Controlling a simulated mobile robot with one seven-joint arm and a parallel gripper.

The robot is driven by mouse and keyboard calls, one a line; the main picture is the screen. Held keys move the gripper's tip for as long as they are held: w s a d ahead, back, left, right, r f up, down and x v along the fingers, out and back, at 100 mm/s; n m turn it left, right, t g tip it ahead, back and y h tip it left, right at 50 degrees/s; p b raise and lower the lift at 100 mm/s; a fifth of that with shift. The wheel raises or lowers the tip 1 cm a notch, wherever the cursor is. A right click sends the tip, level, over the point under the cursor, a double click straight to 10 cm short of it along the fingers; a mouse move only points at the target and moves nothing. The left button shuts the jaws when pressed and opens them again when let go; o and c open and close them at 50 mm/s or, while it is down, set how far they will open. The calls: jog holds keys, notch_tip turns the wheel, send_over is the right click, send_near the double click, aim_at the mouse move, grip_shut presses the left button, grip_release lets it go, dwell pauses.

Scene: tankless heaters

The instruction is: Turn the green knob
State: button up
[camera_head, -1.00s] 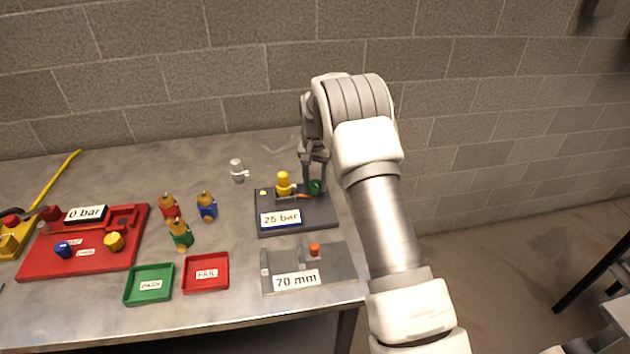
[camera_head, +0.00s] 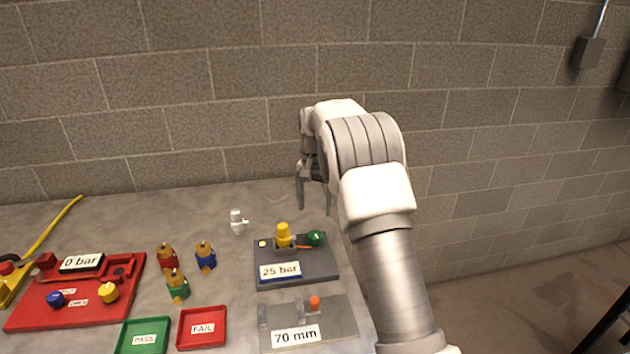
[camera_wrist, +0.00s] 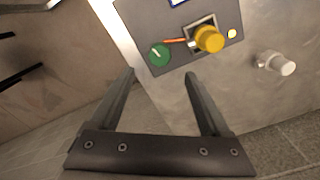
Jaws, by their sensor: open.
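The green knob (camera_head: 315,238) sits at the back right of the dark grey panel (camera_head: 300,272) with the "25 bar" label. In the wrist view the green knob (camera_wrist: 159,55) shows a white line on its face, beyond and between my open fingertips. My gripper (camera_head: 313,205) is open and empty, apart from the knob, above and behind it. Its two fingers (camera_wrist: 160,75) show clearly in the wrist view. A yellow knob (camera_head: 283,234) stands left of the green one, with an orange-red lever (camera_head: 303,247) between them.
A white fitting (camera_head: 237,221) stands left of the panel. A grey "70 mm" fixture (camera_head: 345,325) lies in front. Several coloured valves (camera_head: 205,257), red FAIL tray (camera_head: 203,341), green PASS tray (camera_head: 124,337) and red "0 bar" panel (camera_head: 85,318) lie left. A block wall (camera_head: 200,120) stands behind.

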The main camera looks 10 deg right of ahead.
notch_tip(320, 180, up, 8)
dwell(0.5)
jog(key=s+r+n+t, duration=0.3)
jog(key=s+r, duration=1.1)
jog(key=s, duration=0.4)
jog(key=s+f+n+t, duration=0.1)
jog(key=s+f, duration=0.1)
jog(key=s, duration=0.8)
jog(key=s+f+n+t, duration=0.1)
jog(key=s+f+n, duration=0.1)
jog(key=s, duration=0.9)
jog(key=shift+s+d+f+t, duration=0.15)
jog(key=shift+f+t, duration=0.15)
jog(key=shift+f, duration=0.55)
